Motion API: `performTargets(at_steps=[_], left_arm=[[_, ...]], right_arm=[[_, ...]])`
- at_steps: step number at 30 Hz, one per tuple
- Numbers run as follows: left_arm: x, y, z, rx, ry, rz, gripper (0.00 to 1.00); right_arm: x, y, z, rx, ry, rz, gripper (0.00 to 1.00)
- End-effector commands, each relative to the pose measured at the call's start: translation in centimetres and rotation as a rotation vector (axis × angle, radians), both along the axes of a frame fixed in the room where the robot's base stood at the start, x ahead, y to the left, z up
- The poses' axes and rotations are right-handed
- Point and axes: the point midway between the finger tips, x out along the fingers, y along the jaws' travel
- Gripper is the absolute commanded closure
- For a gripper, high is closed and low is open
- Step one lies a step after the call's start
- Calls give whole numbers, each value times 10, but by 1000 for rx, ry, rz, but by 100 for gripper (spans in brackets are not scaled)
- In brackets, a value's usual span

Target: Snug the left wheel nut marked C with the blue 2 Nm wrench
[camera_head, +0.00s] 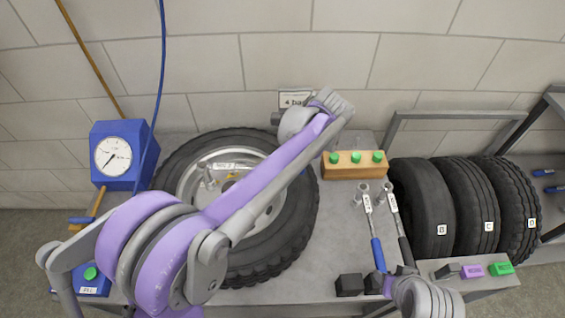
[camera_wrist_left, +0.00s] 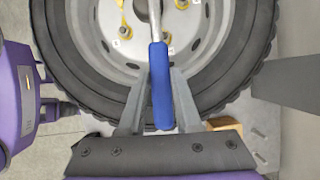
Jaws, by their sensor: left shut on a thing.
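A blue-handled wrench (camera_wrist_left: 160,85) runs between the fingers of my left gripper (camera_wrist_left: 160,118), which is shut on its handle. In the head view, its silver shaft with a label (camera_head: 226,167) lies across the rim of the big wheel (camera_head: 272,262). My purple left arm hides the gripper and most of the handle there. The wrench's far end is out of the wrist view, and I cannot tell if it is seated on a nut. Several nuts with yellow markers show on the rim (camera_wrist_left: 205,20); I cannot read their letters. My right gripper (camera_head: 398,272) is low at right, its opening unclear.
Another blue-handled wrench (camera_head: 377,250) and a black-handled one (camera_head: 402,240) lie right of the wheel. A wooden block (camera_head: 350,172) with green buttons stands behind them. Upright tyres (camera_head: 425,200) fill the right. A blue gauge (camera_head: 118,160) stands at left. A blue hose (camera_head: 163,60) hangs there.

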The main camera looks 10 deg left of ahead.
Motion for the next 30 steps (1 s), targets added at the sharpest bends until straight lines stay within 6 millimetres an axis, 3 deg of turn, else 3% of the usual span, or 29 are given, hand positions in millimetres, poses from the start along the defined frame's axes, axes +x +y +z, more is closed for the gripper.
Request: performTargets(at_steps=[30], left_arm=[[-30,-5,0,0,1,-144,100]], right_arm=[[-2,0,-7,0,3,0,50]])
